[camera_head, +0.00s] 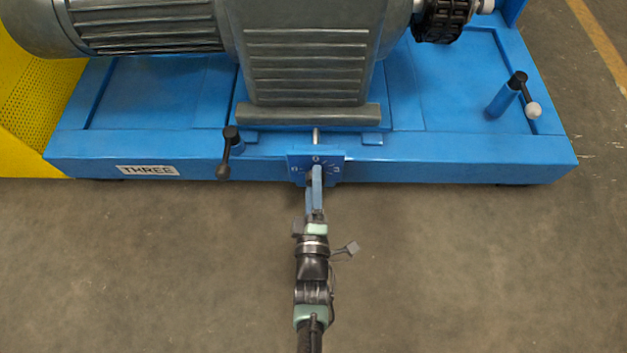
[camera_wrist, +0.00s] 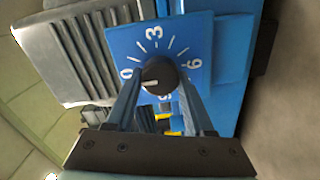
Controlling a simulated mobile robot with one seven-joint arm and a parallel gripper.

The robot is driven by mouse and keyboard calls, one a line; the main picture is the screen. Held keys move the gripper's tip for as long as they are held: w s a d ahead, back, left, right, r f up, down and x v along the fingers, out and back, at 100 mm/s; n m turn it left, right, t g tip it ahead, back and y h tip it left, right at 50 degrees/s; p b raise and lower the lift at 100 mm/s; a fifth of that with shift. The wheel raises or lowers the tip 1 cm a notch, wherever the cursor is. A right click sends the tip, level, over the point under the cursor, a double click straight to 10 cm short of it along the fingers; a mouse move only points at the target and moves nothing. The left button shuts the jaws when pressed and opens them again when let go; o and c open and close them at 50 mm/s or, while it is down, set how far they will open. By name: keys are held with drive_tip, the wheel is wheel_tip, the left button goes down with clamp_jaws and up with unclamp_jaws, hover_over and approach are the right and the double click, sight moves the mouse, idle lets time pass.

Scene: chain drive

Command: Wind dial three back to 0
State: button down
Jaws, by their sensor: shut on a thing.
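The black dial knob (camera_wrist: 160,75) sits on a blue square plate (camera_wrist: 118,40) with white numbers and tick marks in the wrist view. The 0 is left of the knob, the 3 above and the 6 to the right; a lower number is partly hidden. The knob's white mark points lower left, a little below the 0. My gripper (camera_wrist: 159,82) is shut on the knob, one finger on each side. In the head view the plate (camera_head: 294,157) is on the front of the blue base, and my gripper (camera_head: 316,178) covers the knob.
A label reading THREE (camera_head: 150,170) is on the blue base (camera_head: 450,168). A black lever (camera_head: 226,158) stands left of the dial, and another with a white ball (camera_head: 520,97) is at the right. A grey motor (camera_head: 305,60) stands behind. The floor in front is clear.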

drive_tip(key=shift+s, duration=0.1)
drive_tip(key=shift+c, duration=1.4)
unclamp_jaws()
drive_tip(key=s+p, duration=0.5)
drive_tip(key=s, duration=0.8)
drive_tip(key=shift+p, duration=0.35)
drive_tip(key=shift+w, duration=0.1)
